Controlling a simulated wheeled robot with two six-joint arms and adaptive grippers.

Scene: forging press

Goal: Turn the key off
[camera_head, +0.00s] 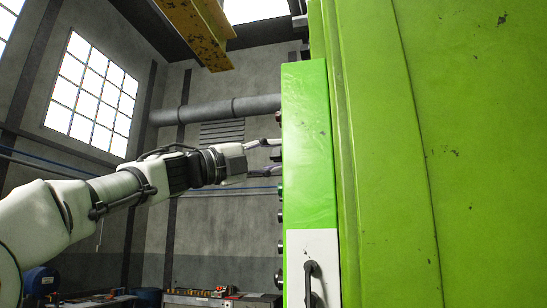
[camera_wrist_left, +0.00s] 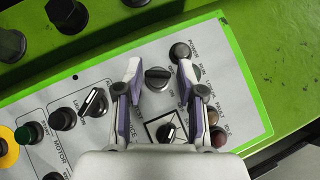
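A light-grey control panel (camera_wrist_left: 122,80) on a green housing fills the left wrist view. A black rotary switch (camera_wrist_left: 157,77), with "ON" lettered beside it, lies between the fingertips of my left gripper (camera_wrist_left: 158,70). The gripper is open, with a finger on either side of the switch and gaps to both. I cannot tell for certain that this switch is the key. In the head view my left gripper (camera_head: 265,158) reaches the left edge of the green press (camera_head: 308,150), where the panel face is hidden. My right gripper is not in view.
A selector with a white pointer (camera_wrist_left: 167,132) sits in a square frame just below the switch. Another selector (camera_wrist_left: 93,102), a green button (camera_wrist_left: 28,133) and a yellow-ringed button (camera_wrist_left: 6,152) are to the left. A black door handle (camera_head: 310,282) projects from the press.

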